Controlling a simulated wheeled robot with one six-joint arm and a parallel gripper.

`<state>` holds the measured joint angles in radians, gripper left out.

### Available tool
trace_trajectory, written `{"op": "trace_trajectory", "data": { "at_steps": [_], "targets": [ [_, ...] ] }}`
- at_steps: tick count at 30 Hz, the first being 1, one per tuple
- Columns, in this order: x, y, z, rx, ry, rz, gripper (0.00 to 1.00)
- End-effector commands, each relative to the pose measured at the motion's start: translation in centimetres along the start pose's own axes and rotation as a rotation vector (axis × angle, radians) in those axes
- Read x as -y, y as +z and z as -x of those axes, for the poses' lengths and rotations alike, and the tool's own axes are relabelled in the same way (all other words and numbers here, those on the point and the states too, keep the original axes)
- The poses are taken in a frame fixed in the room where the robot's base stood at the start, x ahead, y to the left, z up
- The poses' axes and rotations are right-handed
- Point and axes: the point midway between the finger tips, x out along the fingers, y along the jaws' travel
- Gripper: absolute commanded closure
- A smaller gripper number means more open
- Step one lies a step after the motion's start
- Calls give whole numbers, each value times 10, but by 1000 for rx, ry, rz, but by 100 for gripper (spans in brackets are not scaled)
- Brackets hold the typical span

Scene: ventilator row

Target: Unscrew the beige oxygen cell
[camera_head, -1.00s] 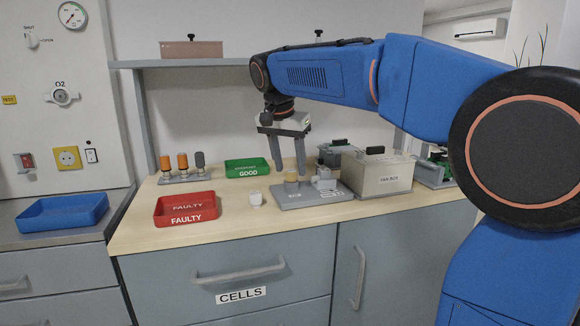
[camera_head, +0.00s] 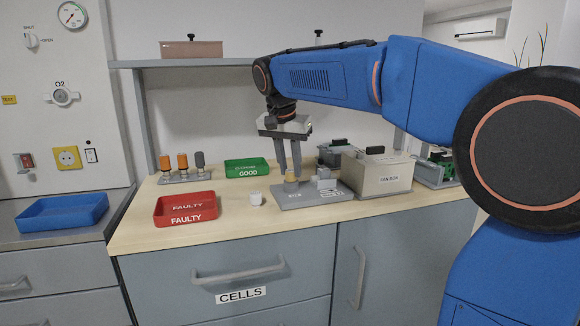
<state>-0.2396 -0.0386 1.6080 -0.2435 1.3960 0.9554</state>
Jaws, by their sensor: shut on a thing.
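The beige oxygen cell (camera_head: 291,178) stands upright on the grey base plate (camera_head: 288,199) on the wooden counter. My gripper (camera_head: 290,173) reaches down from above, its two long grey fingers close together around the cell. It is shut on the cell, and the fingers partly cover it. A grey fitting (camera_head: 324,179) stands on the same plate, just right of the cell.
A red FAULTY tray (camera_head: 186,219) lies front left, and a green GOOD tray (camera_head: 246,176) behind. A small white cap (camera_head: 256,199) sits left of the plate. A rack (camera_head: 183,178) holds orange and grey cells. The beige FAN BOX (camera_head: 378,184) stands close on the right.

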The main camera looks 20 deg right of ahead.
Motion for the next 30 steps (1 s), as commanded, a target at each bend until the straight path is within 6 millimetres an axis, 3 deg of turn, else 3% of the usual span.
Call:
{"op": "trace_trajectory", "data": {
  "at_steps": [15,30],
  "targets": [
    [-3,-1,0,0,-127,407,96],
    [-3,-1,0,-1,-135,436,96]
  ]
}}
